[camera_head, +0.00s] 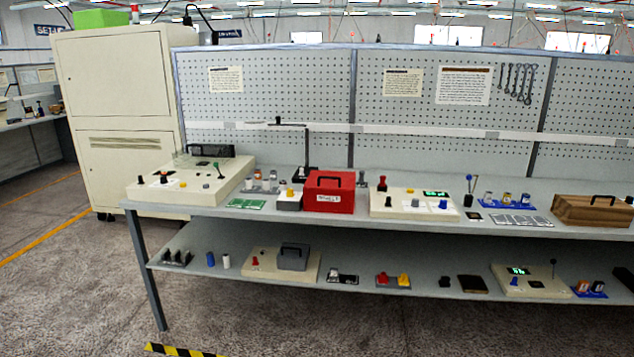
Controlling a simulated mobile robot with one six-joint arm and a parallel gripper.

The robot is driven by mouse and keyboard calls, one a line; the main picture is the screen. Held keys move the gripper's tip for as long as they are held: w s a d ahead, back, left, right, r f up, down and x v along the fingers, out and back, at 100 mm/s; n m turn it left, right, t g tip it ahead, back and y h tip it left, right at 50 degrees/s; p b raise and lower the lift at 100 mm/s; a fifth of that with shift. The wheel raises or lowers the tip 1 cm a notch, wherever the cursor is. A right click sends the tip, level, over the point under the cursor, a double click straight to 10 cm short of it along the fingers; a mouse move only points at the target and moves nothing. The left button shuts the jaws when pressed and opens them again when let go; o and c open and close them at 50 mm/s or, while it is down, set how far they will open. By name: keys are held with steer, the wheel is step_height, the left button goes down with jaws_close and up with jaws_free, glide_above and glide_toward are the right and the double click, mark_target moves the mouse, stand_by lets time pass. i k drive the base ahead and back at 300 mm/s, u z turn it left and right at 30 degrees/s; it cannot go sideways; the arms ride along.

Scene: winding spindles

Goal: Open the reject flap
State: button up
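A red box (319,203) with a black handle on its top and a small white label on its front stands on the upper bench shelf, left of centre. The label is too small to read. A grey box (293,257) with a dark handle sits on a cream panel on the lower shelf. A brown wooden box (577,211) with a black handle stands at the right of the upper shelf. All three look closed. I cannot tell which of them, if any, carries the reject flap. My gripper is not in view.
A two-level grey bench (345,217) runs across the view before a pegboard. Cream control panels with knobs and levers stand on both shelves, one (190,181) at upper left. A tall cream cabinet (116,105) stands left. The floor (75,290) in front is clear.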

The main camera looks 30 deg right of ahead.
mark_target(331, 175)
steer(key=z, duration=0.25)
steer(key=i, duration=0.85)
steer(key=u, duration=0.15)
